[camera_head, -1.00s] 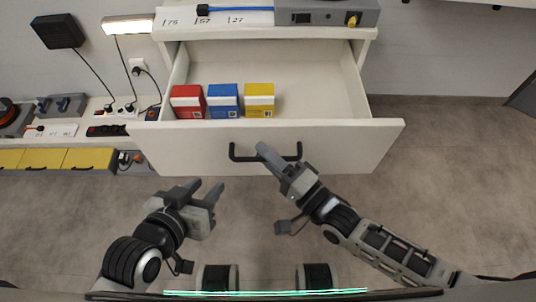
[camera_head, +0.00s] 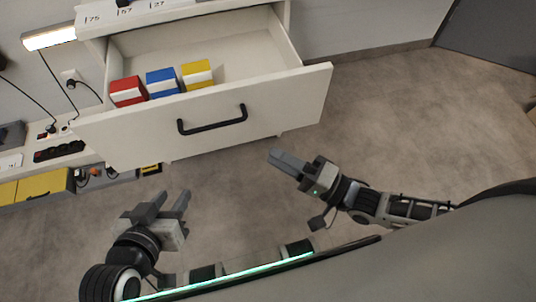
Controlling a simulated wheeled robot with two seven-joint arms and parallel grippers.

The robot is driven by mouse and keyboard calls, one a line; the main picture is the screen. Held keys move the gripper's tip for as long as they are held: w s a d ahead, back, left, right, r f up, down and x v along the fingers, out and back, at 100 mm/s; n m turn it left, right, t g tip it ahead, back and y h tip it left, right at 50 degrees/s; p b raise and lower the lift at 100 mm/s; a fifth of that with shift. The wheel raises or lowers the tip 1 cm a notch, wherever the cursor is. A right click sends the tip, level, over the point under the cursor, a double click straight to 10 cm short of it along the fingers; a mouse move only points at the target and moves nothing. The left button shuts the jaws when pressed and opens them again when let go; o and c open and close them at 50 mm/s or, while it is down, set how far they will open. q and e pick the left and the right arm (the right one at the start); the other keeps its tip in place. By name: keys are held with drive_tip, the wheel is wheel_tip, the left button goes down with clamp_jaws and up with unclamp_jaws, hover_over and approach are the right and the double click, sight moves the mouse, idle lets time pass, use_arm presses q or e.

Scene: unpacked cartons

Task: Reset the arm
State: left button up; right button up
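My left gripper (camera_head: 172,196) is at the lower left, over the floor in front of the drawer. Its two fingers are apart with nothing between them. My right gripper (camera_head: 275,157) is to the right of the drawer handle (camera_head: 212,119) and lower in the picture, clear of it. Its fingers overlap in this view, so the gap between them cannot be judged. No object shows in it. The white drawer (camera_head: 290,97) stands pulled out.
In the drawer are a red box (camera_head: 128,91), a blue box (camera_head: 161,82) and a yellow box (camera_head: 197,73). A lit lamp (camera_head: 49,38) and a power strip (camera_head: 59,151) are at the left. Grey floor (camera_head: 400,120) at the right is clear.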

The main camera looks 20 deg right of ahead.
use_arm(q)
drive_tip(key=shift+w+d+r, duration=0.1)
drive_tip(key=shift+w+r, duration=0.1)
drive_tip(key=shift+w, duration=0.1)
